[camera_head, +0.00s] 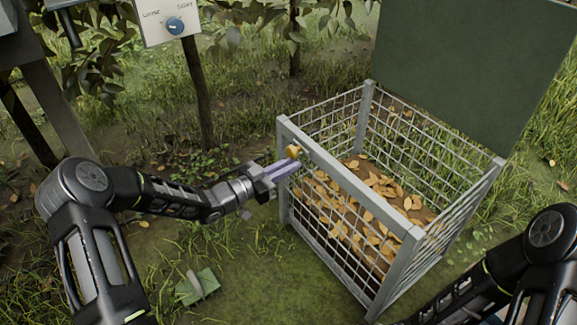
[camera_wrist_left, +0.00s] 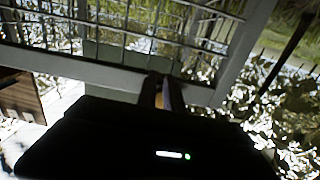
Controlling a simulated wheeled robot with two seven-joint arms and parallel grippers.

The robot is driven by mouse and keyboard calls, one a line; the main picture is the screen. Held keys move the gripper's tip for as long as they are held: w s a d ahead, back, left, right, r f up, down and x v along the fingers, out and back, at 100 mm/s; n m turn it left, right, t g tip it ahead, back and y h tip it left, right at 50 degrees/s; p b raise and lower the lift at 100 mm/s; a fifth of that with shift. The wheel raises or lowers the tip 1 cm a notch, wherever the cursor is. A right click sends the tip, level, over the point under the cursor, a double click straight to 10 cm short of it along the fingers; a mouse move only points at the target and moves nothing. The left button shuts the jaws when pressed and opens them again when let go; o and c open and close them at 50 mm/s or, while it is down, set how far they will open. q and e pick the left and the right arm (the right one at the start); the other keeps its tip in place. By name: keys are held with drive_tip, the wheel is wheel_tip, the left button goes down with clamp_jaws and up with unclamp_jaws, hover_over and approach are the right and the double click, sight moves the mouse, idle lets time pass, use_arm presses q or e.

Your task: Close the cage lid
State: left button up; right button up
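The wire cage (camera_head: 345,172) stands on the grass right of centre in the head view, with a grey frame and mesh walls. Its dark green lid (camera_head: 470,65) stands up open at the far side. My left gripper (camera_head: 283,169) is just outside the cage's near left corner, close to the top rail. Its fingers look closed together, with nothing clearly held. A small yellow-brown thing (camera_head: 293,151) shows at the rail by the fingertips. In the left wrist view, the fingers (camera_wrist_left: 161,92) point at the cage's rail (camera_wrist_left: 75,72); contact cannot be told. My right gripper is out of view.
Brown leaves (camera_head: 385,190) cover the cage floor. A white panel with a blue knob (camera_head: 174,25) stands on a post at the back left. A green flat object (camera_head: 197,287) lies on the grass. My right arm shows at the lower right.

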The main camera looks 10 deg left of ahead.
use_arm(q)
drive_tip(key=o, duration=0.7)
drive_tip(key=shift+w+r, duration=0.1)
drive_tip(key=shift+r, duration=0.2)
drive_tip(key=shift+o, duration=0.6)
drive_tip(key=shift+f, duration=0.1)
drive_tip(key=p+v, duration=0.2)
drive_tip(key=v, duration=0.6)
